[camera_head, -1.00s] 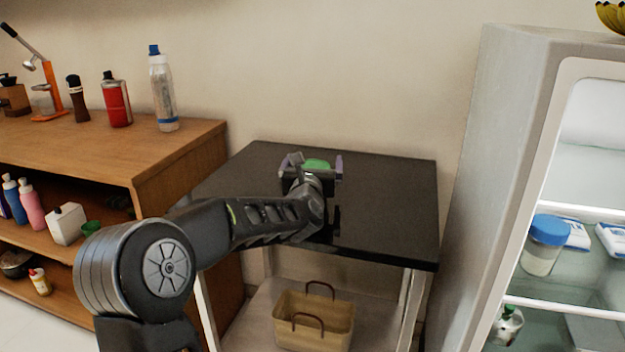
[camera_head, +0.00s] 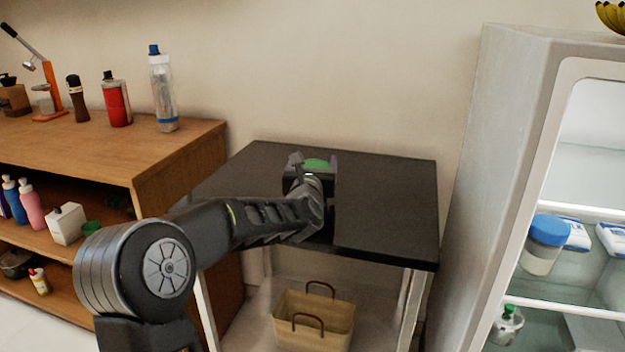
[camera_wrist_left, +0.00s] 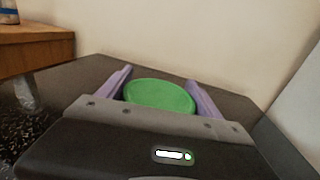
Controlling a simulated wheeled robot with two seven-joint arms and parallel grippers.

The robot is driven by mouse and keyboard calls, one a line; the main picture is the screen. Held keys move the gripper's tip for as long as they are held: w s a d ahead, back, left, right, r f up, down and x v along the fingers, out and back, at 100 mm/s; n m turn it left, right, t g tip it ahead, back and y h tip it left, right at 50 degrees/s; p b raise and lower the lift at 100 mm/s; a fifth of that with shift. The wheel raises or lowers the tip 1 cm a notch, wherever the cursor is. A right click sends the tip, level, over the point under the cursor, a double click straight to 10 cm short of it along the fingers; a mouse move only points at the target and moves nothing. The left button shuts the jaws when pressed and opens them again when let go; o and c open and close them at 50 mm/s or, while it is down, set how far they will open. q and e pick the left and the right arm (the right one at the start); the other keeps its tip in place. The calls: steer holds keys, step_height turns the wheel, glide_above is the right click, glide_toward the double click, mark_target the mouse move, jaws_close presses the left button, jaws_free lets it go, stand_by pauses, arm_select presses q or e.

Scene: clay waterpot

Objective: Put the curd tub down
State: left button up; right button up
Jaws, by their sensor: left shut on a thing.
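The curd tub shows as a green round lid (camera_wrist_left: 160,96) in the left wrist view, between the two purple fingers of my left gripper (camera_wrist_left: 163,90). My left gripper is shut on it. In the head view the green lid (camera_head: 317,163) shows just past my left gripper (camera_head: 316,164), over the black-topped table (camera_head: 390,205). The tub's body is hidden by the gripper, and I cannot tell whether its base touches the tabletop. My right gripper is not in view.
A wooden shelf unit (camera_head: 100,160) with bottles stands left of the table. An open fridge (camera_head: 500,120) stands to the right. A basket (camera_head: 315,322) sits below on the table's lower shelf. The tabletop's right side is clear.

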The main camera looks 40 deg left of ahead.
arm_select(q)
steer(key=shift+c, duration=1)
step_height(320, 180, up, 10)
steer(key=p, duration=0.2)
steer(key=shift+p, duration=0.4)
